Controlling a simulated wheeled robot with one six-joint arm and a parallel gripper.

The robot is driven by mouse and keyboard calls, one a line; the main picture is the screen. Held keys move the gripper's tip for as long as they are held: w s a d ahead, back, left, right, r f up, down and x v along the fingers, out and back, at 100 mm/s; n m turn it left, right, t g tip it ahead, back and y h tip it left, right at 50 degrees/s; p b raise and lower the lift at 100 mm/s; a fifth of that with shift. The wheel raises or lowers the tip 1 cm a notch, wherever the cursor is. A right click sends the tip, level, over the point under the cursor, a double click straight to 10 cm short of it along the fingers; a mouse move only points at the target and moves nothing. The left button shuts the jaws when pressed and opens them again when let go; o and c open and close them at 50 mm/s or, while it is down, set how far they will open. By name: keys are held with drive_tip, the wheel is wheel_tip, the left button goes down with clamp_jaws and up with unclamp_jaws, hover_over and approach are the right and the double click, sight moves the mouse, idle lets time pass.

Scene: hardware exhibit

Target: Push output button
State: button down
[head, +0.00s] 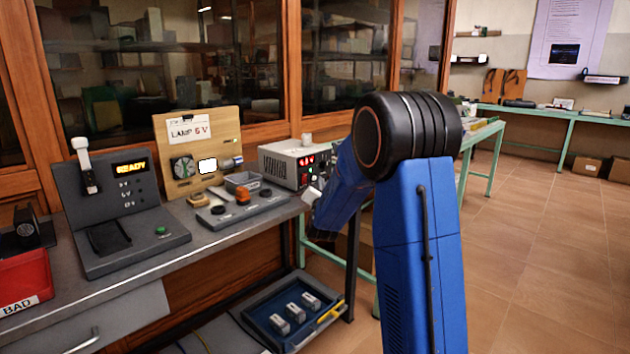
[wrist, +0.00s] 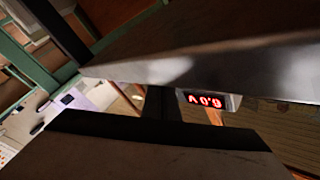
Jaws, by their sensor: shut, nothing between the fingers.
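The power supply (head: 292,163) is a grey box with red lit digits, at the right end of the bench in the head view. Its display also shows upside down in the wrist view (wrist: 205,101), reading about 0.0 V. My gripper (head: 311,196) is small and pale at the end of my blue arm, close in front of the supply's lower right front. It is shut with nothing in it. I cannot make out an output button in either view; my arm covers part of the supply. Whether the gripper touches the supply is unclear.
A red BAD bin (head: 25,281) is at left. A blue tray (head: 290,309) sits below. Floor is clear at right.

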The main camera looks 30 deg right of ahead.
drive_tip(key=shift+s, duration=0.1)
drive_tip(key=shift+s+d, duration=0.35)
drive_tip(key=shift+s, duration=0.55)
drive_tip(key=shift+s+d, duration=0.3)
drive_tip(key=shift+s, duration=0.65)
drive_tip(key=shift+s+d, duration=0.35)
drive_tip(key=shift+s, duration=0.55)
drive_tip(key=s+a+n+g+y, duration=0.6)
drive_tip(key=s+a+n+y, duration=0.1)
drive_tip(key=s+a, duration=1)
drive_tip(key=s+a+f+n+g, duration=0.1)
drive_tip(key=s+f+g, duration=0.1)
drive_tip(key=s, duration=0.8)
drive_tip(key=s+a+f+n+g, duration=0.2)
drive_tip(key=s+f, duration=0.1)
drive_tip(key=s, duration=0.8)
drive_tip(key=s+a+f+n+g+y, duration=0.1)
drive_tip(key=s+a+f+n+g, duration=0.1)
drive_tip(key=s, duration=0.9)
drive_tip(key=shift+f+g, duration=0.25)
drive_tip(key=shift+g, duration=0.25)
